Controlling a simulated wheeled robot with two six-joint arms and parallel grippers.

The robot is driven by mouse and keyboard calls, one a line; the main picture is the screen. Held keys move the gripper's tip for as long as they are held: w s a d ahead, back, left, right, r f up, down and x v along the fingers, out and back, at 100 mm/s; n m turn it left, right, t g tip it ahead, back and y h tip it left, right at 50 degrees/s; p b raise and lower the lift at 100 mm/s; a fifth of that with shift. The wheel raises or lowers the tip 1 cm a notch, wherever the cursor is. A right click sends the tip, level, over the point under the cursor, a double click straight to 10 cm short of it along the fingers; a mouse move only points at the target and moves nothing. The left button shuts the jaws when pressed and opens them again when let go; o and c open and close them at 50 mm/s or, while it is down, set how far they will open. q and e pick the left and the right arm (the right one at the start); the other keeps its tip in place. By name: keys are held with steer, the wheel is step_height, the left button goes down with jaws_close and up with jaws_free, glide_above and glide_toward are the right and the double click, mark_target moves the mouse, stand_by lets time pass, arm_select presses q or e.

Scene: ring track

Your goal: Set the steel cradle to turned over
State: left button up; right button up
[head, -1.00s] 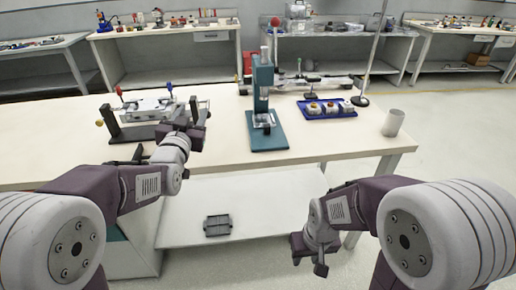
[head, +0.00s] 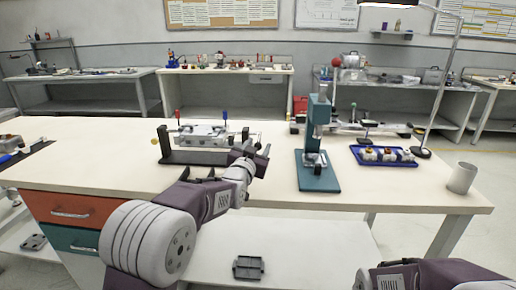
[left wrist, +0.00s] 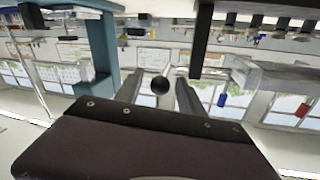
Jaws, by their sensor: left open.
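The steel cradle (head: 203,135) sits between black end supports on the workbench, left of centre in the head view. A red lever (head: 178,114) and a blue lever (head: 225,115) stand up from it. My left gripper (head: 251,144) is at the cradle's right end. In the left wrist view, which looks upside down, a black round knob (left wrist: 160,85) shows between the two open fingers, with no visible grip on it. The cradle (left wrist: 280,78) is at the right there, its levers pointing down. My right gripper is out of view.
A teal press (head: 318,160) stands right of the cradle. The bench front (head: 270,197) is clear. A dark block (head: 248,266) lies on the lower shelf.

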arm_select(q)
steer(key=shift+c, duration=0.3)
jaws_close()
stand_by(1.2)
